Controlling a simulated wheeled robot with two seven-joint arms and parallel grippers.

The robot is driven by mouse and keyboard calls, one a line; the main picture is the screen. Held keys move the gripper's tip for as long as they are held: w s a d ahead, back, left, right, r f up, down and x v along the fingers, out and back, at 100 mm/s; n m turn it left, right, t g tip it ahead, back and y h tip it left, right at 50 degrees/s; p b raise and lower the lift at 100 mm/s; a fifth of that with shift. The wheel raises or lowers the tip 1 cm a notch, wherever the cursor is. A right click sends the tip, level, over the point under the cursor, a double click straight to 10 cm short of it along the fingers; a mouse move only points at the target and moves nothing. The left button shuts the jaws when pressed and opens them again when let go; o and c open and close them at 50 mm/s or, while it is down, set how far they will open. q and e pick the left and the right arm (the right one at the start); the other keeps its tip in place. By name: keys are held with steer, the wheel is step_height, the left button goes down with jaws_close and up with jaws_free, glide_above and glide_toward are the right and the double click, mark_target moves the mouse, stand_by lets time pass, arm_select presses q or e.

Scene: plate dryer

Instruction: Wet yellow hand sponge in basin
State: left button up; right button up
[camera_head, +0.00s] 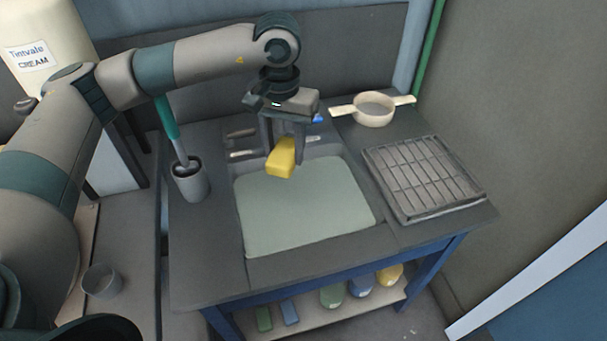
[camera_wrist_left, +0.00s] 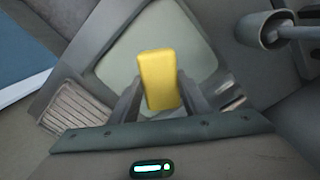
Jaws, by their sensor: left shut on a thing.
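The yellow sponge (camera_head: 281,158) is a small block held above the back part of the basin. My left gripper (camera_head: 284,146) is shut on it and points down. In the left wrist view the sponge (camera_wrist_left: 158,80) sits between the two fingers of the left gripper (camera_wrist_left: 158,98), with the basin behind it. The basin (camera_head: 305,208) is a wide sink in a dark counter, with a flat pale grey-green surface inside. The sponge appears apart from that surface. My right gripper is not in view.
A grey drying rack (camera_head: 424,178) stands right of the basin, with a cream two-handled strainer (camera_head: 374,109) behind it. A dark cup with a green-handled brush (camera_head: 190,180) stands at left. The counter's front edge is clear.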

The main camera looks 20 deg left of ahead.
arm_select(q)
steer(key=shift+w, duration=0.1)
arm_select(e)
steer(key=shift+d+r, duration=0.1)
